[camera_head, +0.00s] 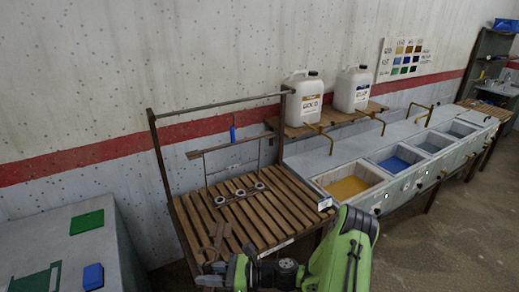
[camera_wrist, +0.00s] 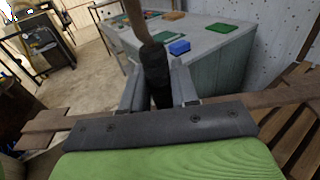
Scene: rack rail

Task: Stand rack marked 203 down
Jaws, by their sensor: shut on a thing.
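My gripper (camera_wrist: 158,88) is shut on the black grip of a brown rack (camera_wrist: 137,22). Its stem rises above the jaws, and its crossbar runs out to both sides behind my gripper. In the head view my gripper (camera_head: 222,270) and the held rack (camera_head: 218,238) are at the front left corner of the slatted bench (camera_head: 290,205). The rack's lower part is hidden, and I cannot read a number on it. A second rack (camera_head: 228,146) with a blue grip hangs under the metal rail (camera_head: 215,106); several rings are below its bar.
Basins (camera_head: 348,187) with coloured liquid run along the right of the bench. Two white canisters (camera_head: 304,98) stand on a shelf behind. A grey table (camera_head: 75,235) with green and blue pieces is at the left.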

